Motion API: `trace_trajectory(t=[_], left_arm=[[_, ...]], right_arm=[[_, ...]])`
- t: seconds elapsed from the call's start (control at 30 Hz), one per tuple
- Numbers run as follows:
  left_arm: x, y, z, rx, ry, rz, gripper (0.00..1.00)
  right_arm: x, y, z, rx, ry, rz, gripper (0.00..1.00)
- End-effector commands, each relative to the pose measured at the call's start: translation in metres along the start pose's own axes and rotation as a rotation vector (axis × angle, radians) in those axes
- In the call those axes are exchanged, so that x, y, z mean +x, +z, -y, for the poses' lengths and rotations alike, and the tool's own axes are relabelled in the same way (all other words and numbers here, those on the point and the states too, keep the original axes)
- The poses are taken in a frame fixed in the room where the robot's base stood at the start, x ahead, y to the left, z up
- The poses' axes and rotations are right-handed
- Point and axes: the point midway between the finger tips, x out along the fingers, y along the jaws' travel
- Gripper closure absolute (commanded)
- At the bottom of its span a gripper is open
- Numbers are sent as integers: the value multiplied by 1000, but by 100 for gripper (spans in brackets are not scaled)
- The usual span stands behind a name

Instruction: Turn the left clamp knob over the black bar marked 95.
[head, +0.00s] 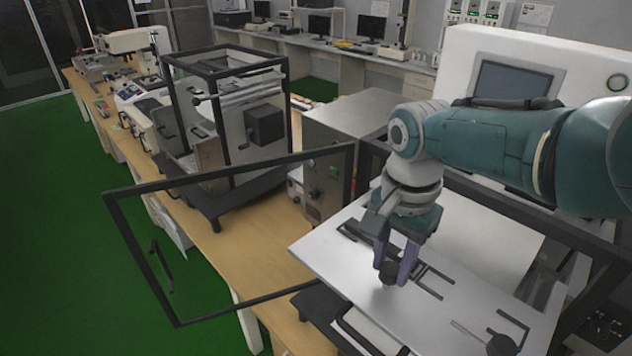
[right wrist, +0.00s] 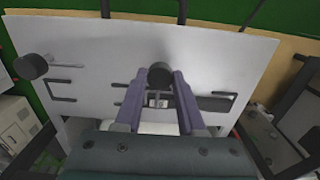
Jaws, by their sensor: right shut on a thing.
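A white metal plate (head: 335,262) with black slots and bars lies in front of the machine. My right gripper (head: 397,274) reaches down to it, its two purple fingers shut on a round black clamp knob (head: 388,272). In the right wrist view this knob (right wrist: 159,76) sits between the fingertips (right wrist: 158,84). A second black knob (head: 502,345) stands nearer the plate's front right; it also shows in the right wrist view (right wrist: 31,67). A dark bar (right wrist: 213,104) lies beside the held knob. I cannot read any 95 mark. My left gripper is out of view.
An open door with a black frame (head: 146,258) swings out over the green floor on the left. A grey metal box (head: 335,140) and a black-framed machine (head: 225,62) stand on the wooden bench (head: 240,262). A white cabinet with a screen (head: 510,82) rises behind my arm.

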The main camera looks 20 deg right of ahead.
Motion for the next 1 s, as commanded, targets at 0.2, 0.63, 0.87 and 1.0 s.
trace_trajectory(t=[0.2,0.63,0.87,1.0], left_arm=[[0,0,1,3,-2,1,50],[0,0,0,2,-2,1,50],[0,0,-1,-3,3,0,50],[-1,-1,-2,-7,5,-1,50]], right_arm=[[-1,-1,0,15,-1,-2,100],[-1,-1,0,15,-1,-1,44],[0,0,0,14,0,-1,31],[-1,0,0,13,0,-1,31]])
